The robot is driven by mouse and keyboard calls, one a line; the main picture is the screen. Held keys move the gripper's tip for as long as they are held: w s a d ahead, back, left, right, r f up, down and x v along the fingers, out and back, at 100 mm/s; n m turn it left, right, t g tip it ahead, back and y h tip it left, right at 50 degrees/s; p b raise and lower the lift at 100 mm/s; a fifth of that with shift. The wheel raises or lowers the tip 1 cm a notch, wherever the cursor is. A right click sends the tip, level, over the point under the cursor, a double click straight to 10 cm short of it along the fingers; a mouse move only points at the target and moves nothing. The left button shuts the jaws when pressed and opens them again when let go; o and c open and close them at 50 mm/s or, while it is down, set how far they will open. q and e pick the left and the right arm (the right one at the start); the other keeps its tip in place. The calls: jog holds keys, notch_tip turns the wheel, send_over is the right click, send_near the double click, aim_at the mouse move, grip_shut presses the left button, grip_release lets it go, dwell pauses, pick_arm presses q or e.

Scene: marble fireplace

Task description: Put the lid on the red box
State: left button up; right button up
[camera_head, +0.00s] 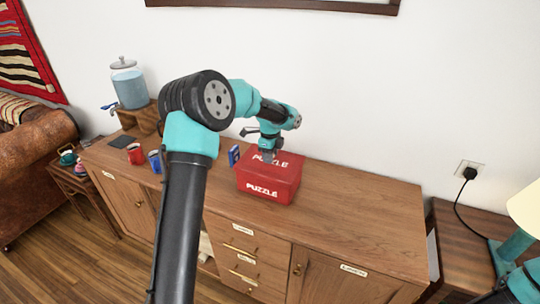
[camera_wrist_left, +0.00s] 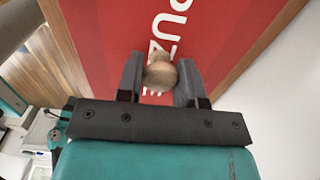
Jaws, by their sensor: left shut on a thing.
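The red box (camera_head: 262,190), with white PUZZLE lettering on its front, stands on the wooden sideboard. Its red lid (camera_head: 287,162), also lettered PUZZLE, lies over the box top, level as far as I can tell. I cannot tell if a thin gap is left between lid and box. My left gripper (camera_head: 267,156) points down over the lid's middle. In the left wrist view, the gripper (camera_wrist_left: 160,82) is shut on the lid's round wooden knob (camera_wrist_left: 160,72), with the red lid (camera_wrist_left: 225,40) behind it. My right gripper is out of view.
Left of the box are a blue card-like item (camera_head: 234,155), a blue mug (camera_head: 155,161), a red mug (camera_head: 136,154) and a glass drink dispenser (camera_head: 129,84). The sideboard top (camera_head: 365,215) is clear right of the box. A lamp (camera_head: 515,245) stands far right.

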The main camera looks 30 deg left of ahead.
pick_arm(q)
jog(key=shift+f, duration=0.35)
dwell(0.4)
jog(key=o, duration=1)
jog(key=shift+o, duration=0.2)
jog(key=shift+r, duration=3.5)
jog(key=shift+c, duration=0.2)
grip_shut()
